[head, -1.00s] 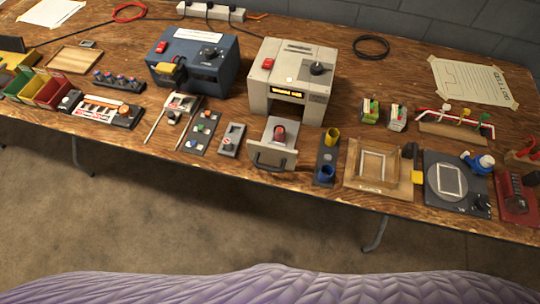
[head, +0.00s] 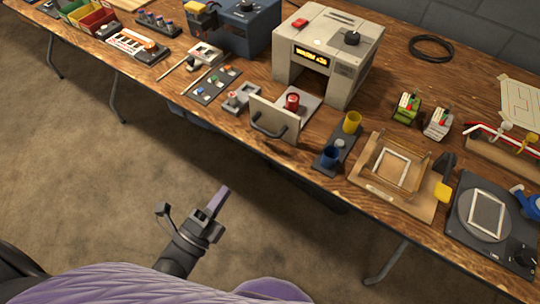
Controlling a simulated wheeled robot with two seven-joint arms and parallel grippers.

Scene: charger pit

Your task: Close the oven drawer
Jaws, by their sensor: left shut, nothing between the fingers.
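The oven (head: 328,52) is a pale beige box with a lit display, a red button and a dark knob. Its drawer (head: 273,122) is pulled out at the front, with a pale front panel and a dark handle (head: 268,132). A red cylindrical object (head: 292,102) sits on the drawer tray behind the panel. My left gripper (head: 218,202) is shut and empty. It is over the floor in front of the table, below and left of the drawer, touching nothing. My right gripper is not in the view.
On the wooden table (head: 385,127), a stand with yellow and blue cups (head: 338,142) is right of the drawer, and a small grey block (head: 242,96) is left of it. A wooden frame fixture (head: 395,172) is farther right. The floor before the table is clear.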

